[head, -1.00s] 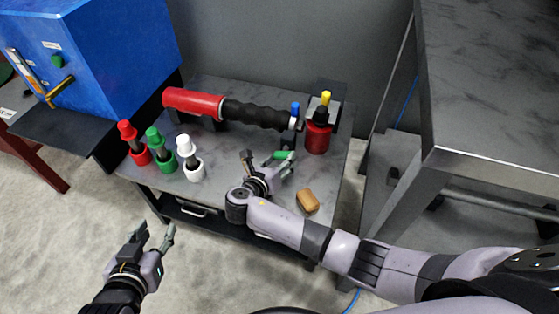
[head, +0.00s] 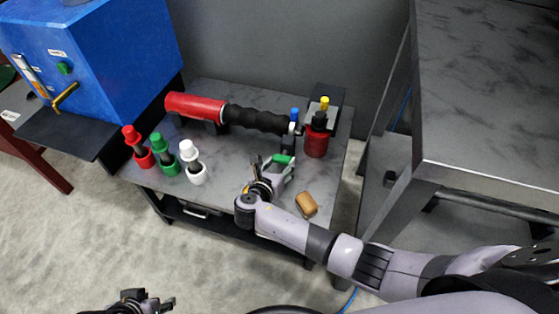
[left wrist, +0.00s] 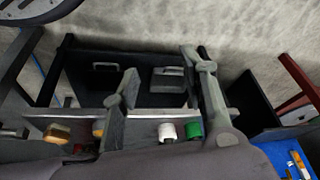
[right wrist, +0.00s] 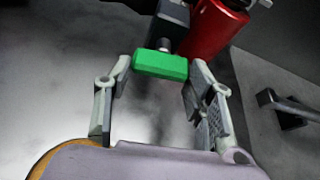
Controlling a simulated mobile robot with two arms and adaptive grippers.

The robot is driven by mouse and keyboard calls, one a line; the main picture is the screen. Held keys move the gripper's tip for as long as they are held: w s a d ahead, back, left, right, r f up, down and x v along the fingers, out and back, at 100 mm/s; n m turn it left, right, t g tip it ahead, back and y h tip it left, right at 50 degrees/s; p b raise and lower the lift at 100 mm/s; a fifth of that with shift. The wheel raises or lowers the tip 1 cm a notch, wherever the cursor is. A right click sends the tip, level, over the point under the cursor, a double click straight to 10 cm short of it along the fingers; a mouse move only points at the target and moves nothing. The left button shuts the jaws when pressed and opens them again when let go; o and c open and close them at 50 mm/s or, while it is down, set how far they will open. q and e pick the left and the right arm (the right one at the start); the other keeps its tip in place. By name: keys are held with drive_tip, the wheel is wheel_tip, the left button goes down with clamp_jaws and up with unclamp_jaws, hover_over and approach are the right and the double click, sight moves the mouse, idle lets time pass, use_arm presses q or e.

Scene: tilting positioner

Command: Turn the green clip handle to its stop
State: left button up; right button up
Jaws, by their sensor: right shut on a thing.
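The green clip handle (head: 284,159) is near the right end of the low bench, just in front of a dark post. In the right wrist view the green handle (right wrist: 160,66) is a short block lying crosswise between the fingertips. My right gripper (head: 275,165) is shut on it, and the fingers partly cover it in the head view. The clip's joint behind the handle is hard to make out. My left gripper (head: 148,301) is low in front of the bench, away from the handle. In the left wrist view its fingers (left wrist: 165,72) are apart and empty.
A red tool with a black grip (head: 255,117) lies behind the handle, beside a red cylinder (head: 316,143). A tan block (head: 306,204) lies right of my right gripper. Red, green and white bottles (head: 165,156) stand at left. A higher table (head: 490,90) is at right.

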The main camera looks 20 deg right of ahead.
drive_tip(key=shift+r+m+p, duration=0.25)
drive_tip(key=shift+m+p, duration=0.05)
drive_tip(key=shift+p, duration=0.05)
use_arm(q)
drive_tip(key=shift+s+a+r+g, duration=0.15)
drive_tip(key=shift+s+r+g, duration=0.15)
drive_tip(key=shift+s+r, duration=0.2)
use_arm(e)
drive_tip(key=shift+f+m+y, duration=0.2)
drive_tip(key=shift+m+y, duration=0.1)
drive_tip(key=o, duration=1.2)
drive_tip(key=shift+c, duration=0.2)
drive_tip(key=shift+s+a+r, duration=0.1)
drive_tip(key=shift+s+a, duration=0.1)
drive_tip(key=shift+s, duration=0.1)
drive_tip(key=v, duration=1.1)
drive_tip(key=shift+s, duration=0.2)
